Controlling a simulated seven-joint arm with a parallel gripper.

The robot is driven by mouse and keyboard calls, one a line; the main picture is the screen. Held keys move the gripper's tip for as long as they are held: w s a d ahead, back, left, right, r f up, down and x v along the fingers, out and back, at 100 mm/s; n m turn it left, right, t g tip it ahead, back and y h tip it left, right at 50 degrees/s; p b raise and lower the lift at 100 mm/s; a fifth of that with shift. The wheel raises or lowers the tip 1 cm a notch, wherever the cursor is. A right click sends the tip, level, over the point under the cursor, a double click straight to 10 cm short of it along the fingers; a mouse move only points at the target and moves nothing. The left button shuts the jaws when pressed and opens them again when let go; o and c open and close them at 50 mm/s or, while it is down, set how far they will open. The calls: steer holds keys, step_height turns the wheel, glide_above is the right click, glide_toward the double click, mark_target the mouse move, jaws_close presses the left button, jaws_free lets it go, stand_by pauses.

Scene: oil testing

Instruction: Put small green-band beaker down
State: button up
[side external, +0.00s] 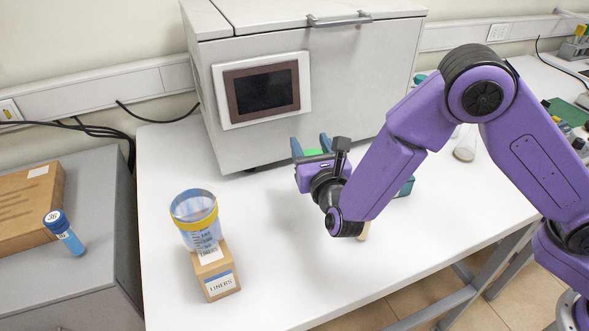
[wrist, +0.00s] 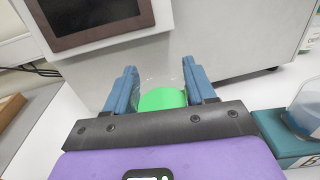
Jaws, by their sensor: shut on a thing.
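The small green-band beaker shows in the wrist view (wrist: 162,98) as a bright green band with a clear rim above it. In the side view only a bit of its green (side external: 314,153) shows behind my gripper. My gripper (side external: 311,147) has its blue fingers on either side of the beaker and is shut on it, in front of the large grey machine. In the wrist view the fingers (wrist: 160,92) flank the green band. The beaker's base is hidden, so I cannot tell whether it touches the white table (side external: 270,275).
The grey machine (side external: 355,75) with a dark screen (side external: 262,90) stands behind my gripper. A larger yellow-band beaker (side external: 195,215) and a box labelled LINERS (side external: 215,275) stand at left. A teal block (wrist: 285,140) is right of my gripper. The table's front middle is clear.

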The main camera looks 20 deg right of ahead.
steer(key=shift+w+a+f, duration=0.35)
steer(key=shift+w+f, duration=0.25)
steer(key=shift+f, duration=0.75)
steer(key=shift+w+a+f, duration=0.35)
steer(key=shift+w+f, duration=0.3)
steer(key=shift+f, duration=0.75)
steer(key=shift+w+a+f, duration=0.35)
steer(key=shift+w+f, duration=0.25)
steer(key=shift+f, duration=0.75)
steer(key=shift+f, duration=0.1)
steer(key=o, duration=1.1)
steer(key=shift+f, duration=0.1)
steer(key=shift+s+a, duration=0.1)
steer(key=shift+s, duration=0.3)
steer(key=s, duration=0.3)
steer(key=s+a, duration=0.1)
steer(key=s, duration=0.7)
steer(key=shift+a+r, duration=0.2)
steer(key=shift+a, duration=0.15)
